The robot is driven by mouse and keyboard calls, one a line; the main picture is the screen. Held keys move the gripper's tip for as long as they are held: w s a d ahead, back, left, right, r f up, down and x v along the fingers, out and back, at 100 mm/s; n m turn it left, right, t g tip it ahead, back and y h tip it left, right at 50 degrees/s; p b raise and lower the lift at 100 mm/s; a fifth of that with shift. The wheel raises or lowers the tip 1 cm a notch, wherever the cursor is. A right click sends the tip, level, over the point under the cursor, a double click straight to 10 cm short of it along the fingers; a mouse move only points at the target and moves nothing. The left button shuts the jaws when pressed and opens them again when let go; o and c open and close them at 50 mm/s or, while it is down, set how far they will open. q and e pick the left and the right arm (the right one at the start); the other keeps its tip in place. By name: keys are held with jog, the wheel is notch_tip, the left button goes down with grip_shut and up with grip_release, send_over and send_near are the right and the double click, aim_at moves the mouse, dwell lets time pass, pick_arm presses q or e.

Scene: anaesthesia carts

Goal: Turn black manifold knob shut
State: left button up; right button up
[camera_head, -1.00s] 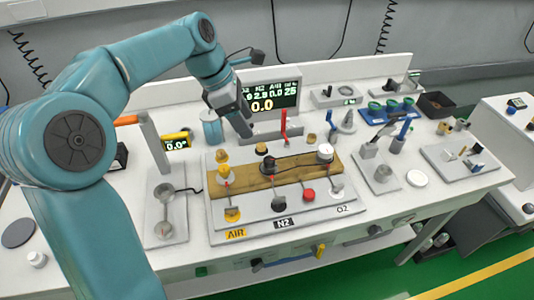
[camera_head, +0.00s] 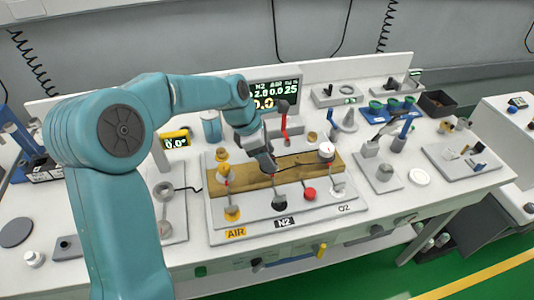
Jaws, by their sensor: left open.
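The manifold is a grey panel (camera_head: 318,218) with a wooden strip (camera_head: 225,186) across it and AIR, N2 and O2 labels along its front. In the N2 column, a black knob (camera_head: 279,204) sits near the front, just above the N2 label (camera_head: 284,222). My left gripper (camera_head: 268,168) is open and points down over the wooden strip at the N2 column. It hides the dark fittings there, and I cannot tell whether it touches them. My right gripper is not in view.
A display screen (camera_head: 274,92) and a red upright lever (camera_head: 284,122) stand behind the manifold. A blue-lidded jar (camera_head: 211,127) is at its back left. A grey plate (camera_head: 384,174) with fittings is to the right. The cart top's front right is fairly clear.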

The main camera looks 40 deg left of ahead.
pick_arm(q)
jog(key=shift+w+a, duration=0.1)
jog(key=c, duration=1)
jog(key=shift+w+r+m+g+h+p, duration=0.1)
jog(key=shift+r+m+g+h+p, duration=0.1)
jog(key=shift+m+p, duration=0.45)
jog(key=shift+r+m+g+h+p, duration=0.1)
jog(key=shift+m+g+p, duration=0.1)
jog(key=shift+m+p, duration=0.45)
jog(key=shift+c, duration=0.2)
jog(key=m+p, duration=0.2)
jog(key=m+g+p, duration=0.1)
jog(key=m+p, duration=0.1)
jog(key=shift+w+g+h, duration=0.15)
jog(key=shift+g+h, duration=0.15)
jog(key=m+g+p, duration=0.1)
jog(key=m+p, duration=0.1)
jog(key=m, duration=0.1)
jog(key=shift+w+m, duration=0.15)
jog(key=shift+m, duration=0.25)
jog(key=shift+w+f+m+g+y+p, duration=0.1)
jog(key=shift+m+g+y+p, duration=0.5)
jog(key=shift+m, duration=1.1)
jog(key=o, duration=0.9)
jog(key=shift+o, duration=0.7)
jog(key=shift+f, duration=0.1)
